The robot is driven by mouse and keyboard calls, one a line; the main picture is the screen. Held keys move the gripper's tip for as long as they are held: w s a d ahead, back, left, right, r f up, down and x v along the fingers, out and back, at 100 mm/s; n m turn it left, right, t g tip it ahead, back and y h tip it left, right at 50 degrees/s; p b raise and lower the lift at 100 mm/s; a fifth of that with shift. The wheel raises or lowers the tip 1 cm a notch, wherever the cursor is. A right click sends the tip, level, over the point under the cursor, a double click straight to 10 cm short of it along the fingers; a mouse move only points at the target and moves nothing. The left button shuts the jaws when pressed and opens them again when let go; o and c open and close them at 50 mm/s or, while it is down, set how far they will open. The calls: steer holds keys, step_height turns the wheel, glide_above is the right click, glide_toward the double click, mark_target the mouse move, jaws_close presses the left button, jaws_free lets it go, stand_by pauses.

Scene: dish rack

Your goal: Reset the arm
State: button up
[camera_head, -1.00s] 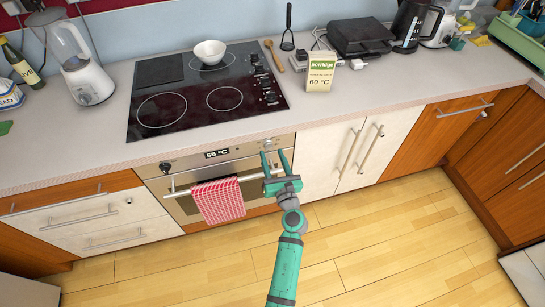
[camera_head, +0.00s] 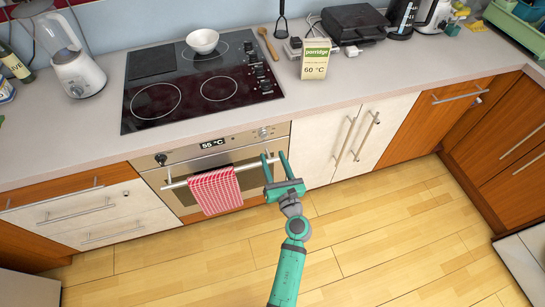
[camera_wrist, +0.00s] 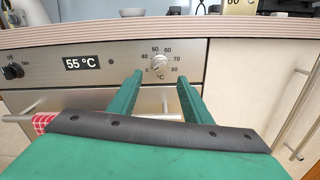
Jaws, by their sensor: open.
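My gripper (camera_head: 274,157) is open and empty in front of the oven's right side, near the right end of the oven handle. In the wrist view my gripper's two green fingers (camera_wrist: 160,95) stand apart, pointing at the oven panel. The temperature knob (camera_wrist: 160,62) shows just beyond and between the fingertips, apart from them as far as I can tell. The oven display (camera_wrist: 82,63) reads 55 °C. In the head view the oven (camera_head: 210,165) has a red checked towel (camera_head: 215,190) on its handle.
A cooktop (camera_head: 200,88) with a white bowl (camera_head: 202,41) is above the oven. A porridge box (camera_head: 315,60) marked 60 °C stands on the counter (camera_head: 340,92). White cupboard doors (camera_head: 355,140) with upright handles are to the right. The wooden floor (camera_head: 390,240) is clear.

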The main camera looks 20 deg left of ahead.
stand_by(0.4)
steer(key=s+d+r+n+h, duration=0.2)
steer(key=s+d+n, duration=0.3)
steer(key=s+n, duration=0.5)
steer(key=s+d+r+n+h, duration=0.1)
steer(key=s+d+n+h, duration=0.3)
steer(key=s+n, duration=0.6)
steer(key=s+d+r+n+h, duration=0.2)
steer(key=s+d+n+h, duration=0.2)
steer(key=s+n, duration=0.7)
steer(key=shift+s+d+r, duration=0.3)
steer(key=shift+s+d, duration=0.8)
steer(key=shift+s, duration=2.7)
